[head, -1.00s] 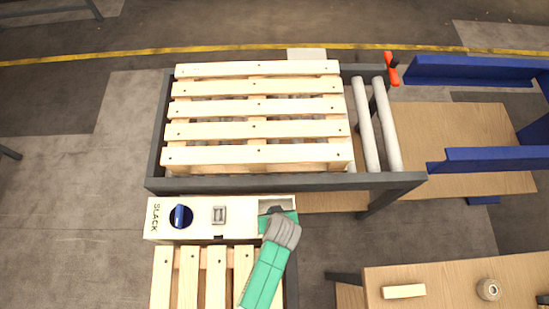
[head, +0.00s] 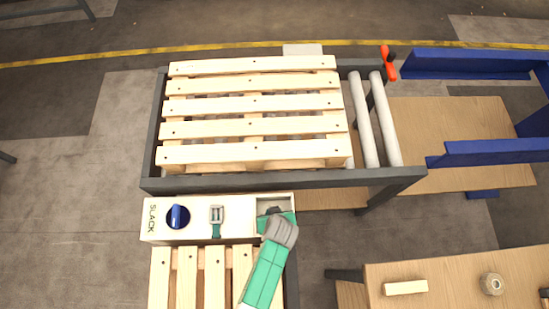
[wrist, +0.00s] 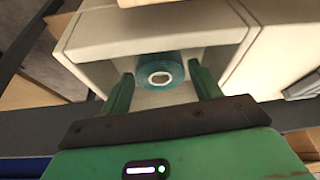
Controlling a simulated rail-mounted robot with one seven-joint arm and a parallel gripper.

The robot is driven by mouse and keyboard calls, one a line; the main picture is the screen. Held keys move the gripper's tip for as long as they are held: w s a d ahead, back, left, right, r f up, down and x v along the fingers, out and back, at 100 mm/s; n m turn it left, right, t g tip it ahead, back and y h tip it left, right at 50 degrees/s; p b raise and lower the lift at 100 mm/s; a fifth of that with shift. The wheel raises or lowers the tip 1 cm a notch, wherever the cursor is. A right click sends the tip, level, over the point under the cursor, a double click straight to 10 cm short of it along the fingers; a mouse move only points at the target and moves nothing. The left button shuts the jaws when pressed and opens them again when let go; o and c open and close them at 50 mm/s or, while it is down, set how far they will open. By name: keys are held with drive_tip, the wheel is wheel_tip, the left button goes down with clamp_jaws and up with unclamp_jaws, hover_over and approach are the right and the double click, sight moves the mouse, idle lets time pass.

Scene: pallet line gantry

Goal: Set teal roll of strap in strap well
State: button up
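The teal roll of strap (wrist: 160,72) sits inside the white strap well (wrist: 95,42) in the wrist view, its pale core facing the camera. In the head view the well (head: 262,203) is the open pocket at the right end of the white box, and my gripper hides most of its inside. My gripper (head: 276,212) reaches down into the well. Its two green fingers (wrist: 161,82) are apart in the wrist view, on either side of the roll, with visible gaps and no clear contact.
The white box (head: 196,232) also carries a blue knob (head: 178,216), the label SLACK and a grey buckle (head: 216,214) with a teal strip below it. A slatted pallet (head: 252,103) lies behind. A tan roll (head: 492,284) and pale block (head: 405,288) lie on the right bench.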

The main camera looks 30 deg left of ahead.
drive_tip(key=shift+r, duration=0.35)
drive_tip(key=p+v, duration=0.4)
drive_tip(key=v, duration=0.7)
drive_tip(key=shift+s+r, duration=0.2)
drive_tip(key=shift+r, duration=0.05)
drive_tip(key=shift+d, duration=0.1)
